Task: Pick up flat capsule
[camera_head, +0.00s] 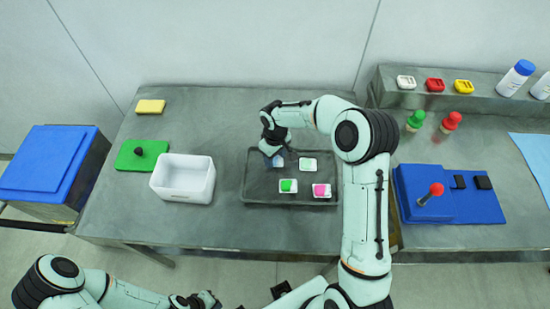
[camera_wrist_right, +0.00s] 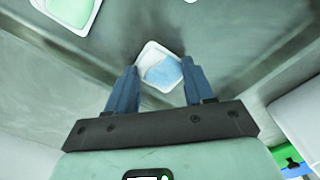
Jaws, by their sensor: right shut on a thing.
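A white flat capsule with a blue filling (camera_wrist_right: 160,70) is between the two blue fingers of my right gripper (camera_wrist_right: 155,88), which is shut on it. In the head view my right gripper (camera_head: 273,153) is over the back left of the dark tray (camera_head: 262,196), and the blue capsule (camera_head: 278,162) is partly hidden beneath it. I cannot tell whether the capsule touches the tray. Other capsules lie in the tray: pale green (camera_head: 308,164), bright green (camera_head: 288,186) and pink (camera_head: 321,190). My left gripper (camera_head: 205,300) is at the bottom edge, its fingers unclear.
A white open bin (camera_head: 183,177) stands left of the tray. A green plate with a black knob (camera_head: 139,154), a yellow block (camera_head: 150,106) and a blue box (camera_head: 48,160) are further left. A blue device with a red lever (camera_head: 436,190) is on the right.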

